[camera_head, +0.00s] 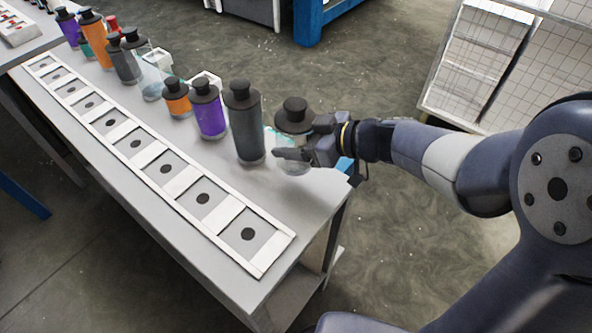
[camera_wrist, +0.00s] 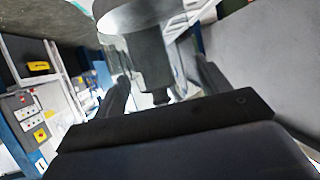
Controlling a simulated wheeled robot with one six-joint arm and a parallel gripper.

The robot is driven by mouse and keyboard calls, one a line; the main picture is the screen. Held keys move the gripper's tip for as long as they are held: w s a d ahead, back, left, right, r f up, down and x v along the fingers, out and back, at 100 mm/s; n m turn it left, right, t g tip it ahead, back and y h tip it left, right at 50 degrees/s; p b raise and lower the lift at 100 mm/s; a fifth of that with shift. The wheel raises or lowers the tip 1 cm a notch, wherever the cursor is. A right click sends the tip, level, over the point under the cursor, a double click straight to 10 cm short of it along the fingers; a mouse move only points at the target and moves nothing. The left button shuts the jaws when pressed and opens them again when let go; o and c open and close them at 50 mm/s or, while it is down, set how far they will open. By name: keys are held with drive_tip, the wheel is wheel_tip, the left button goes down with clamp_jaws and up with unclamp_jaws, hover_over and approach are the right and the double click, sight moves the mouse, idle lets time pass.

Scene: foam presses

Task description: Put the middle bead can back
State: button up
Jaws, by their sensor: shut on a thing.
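A bead can with a black cap and a dark upper part over a clear lower part (camera_head: 294,120) is at the right end of the table. My gripper (camera_head: 300,151) reaches in from the right and is shut on it. One finger crosses in front of the can, hiding part of its body. I cannot tell whether its base touches the table. In the wrist view, a dark capped body (camera_wrist: 152,58) lies between the fingers of my gripper (camera_wrist: 160,92). Other capped cans stand in a row: dark grey (camera_head: 246,125), purple (camera_head: 209,112), orange (camera_head: 177,100). I cannot tell which place is the middle one.
A long white strip (camera_head: 180,183) with several square panels, each with a dark dot, lies along the table's (camera_head: 300,195) front edge. More cans, including a clear one (camera_head: 151,78), stand farther left. A wire-mesh cart (camera_head: 500,60) stands at the upper right. Bare tabletop separates strip and cans.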

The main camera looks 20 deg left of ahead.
wheel_tip(320, 180, down, 7)
drive_tip(key=shift+f+b, duration=0.1)
drive_tip(key=shift+b, duration=0.55)
drive_tip(key=shift+f, duration=0.1)
drive_tip(key=o, duration=1.3)
drive_tip(key=shift+r, duration=0.2)
drive_tip(key=w+p+v, duration=0.1)
drive_tip(key=v, duration=1.1)
drive_tip(key=shift+s, duration=0.45)
